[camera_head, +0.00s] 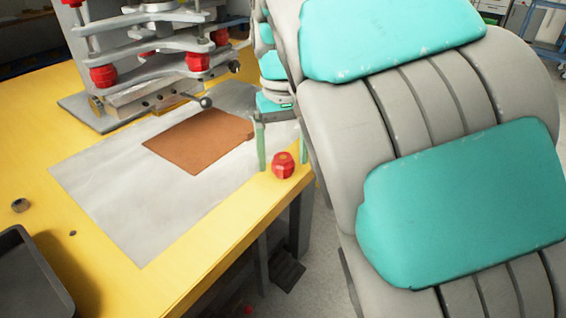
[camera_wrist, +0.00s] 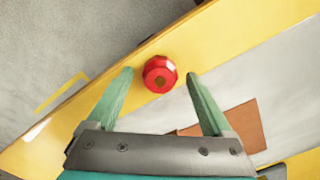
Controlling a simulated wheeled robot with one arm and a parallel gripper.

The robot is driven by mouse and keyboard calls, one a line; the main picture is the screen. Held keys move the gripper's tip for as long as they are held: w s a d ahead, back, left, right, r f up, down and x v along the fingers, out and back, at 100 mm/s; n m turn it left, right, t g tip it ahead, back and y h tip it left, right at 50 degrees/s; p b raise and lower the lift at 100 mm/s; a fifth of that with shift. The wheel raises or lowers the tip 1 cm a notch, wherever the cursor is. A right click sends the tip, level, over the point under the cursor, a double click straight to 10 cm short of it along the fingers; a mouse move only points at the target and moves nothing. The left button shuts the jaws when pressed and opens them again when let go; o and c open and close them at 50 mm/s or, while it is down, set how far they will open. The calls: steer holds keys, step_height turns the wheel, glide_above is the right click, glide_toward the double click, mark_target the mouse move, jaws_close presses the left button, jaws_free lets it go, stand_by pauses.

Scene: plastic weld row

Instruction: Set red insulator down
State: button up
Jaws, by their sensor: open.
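The red insulator (camera_head: 283,165) is a small faceted red piece with a hole in its top. It sits on the yellow table (camera_head: 235,241) close to the table's right edge. In the wrist view the insulator (camera_wrist: 160,74) is just beyond and between the two green fingertips, with a gap on each side. My gripper (camera_head: 283,152) is open, its green fingers pointing down on either side of the insulator. In the wrist view my gripper (camera_wrist: 160,77) holds nothing.
A brown mat (camera_head: 199,141) lies on a grey sheet (camera_head: 110,180) left of the insulator. A grey press-like machine (camera_head: 140,82) with red parts stands behind. A dark tray (camera_head: 30,270) is at the front left. The table edge drops to the floor at right.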

steer(key=shift+f, duration=0.75)
steer(key=shift+c, duration=0.3)
jaws_close()
